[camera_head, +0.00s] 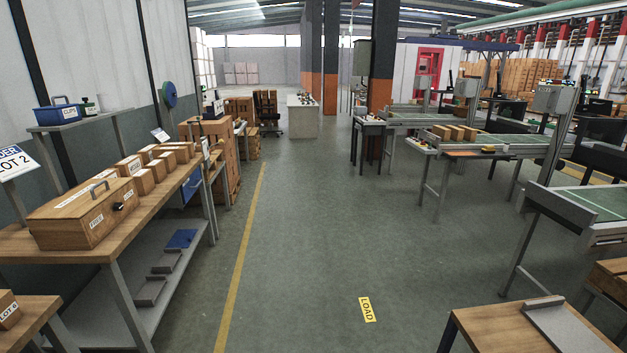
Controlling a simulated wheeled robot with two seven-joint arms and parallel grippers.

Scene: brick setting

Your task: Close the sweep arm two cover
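I see nothing labelled as sweep arm two or its cover, and I cannot tell which thing it is. A lidded wooden box (84,211) with a handle on top and a dark knob on its front sits on the left bench; its lid looks shut. Grey machine housings stand at the conveyor lines on the right, including a grey box (547,98) on a post. Neither of my grippers is in view.
The left workbench (60,246) holds several small wooden boxes, with a grey shelf below. A wooden table (487,334) stands at the front right, and a green conveyor (600,203) is beyond it.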

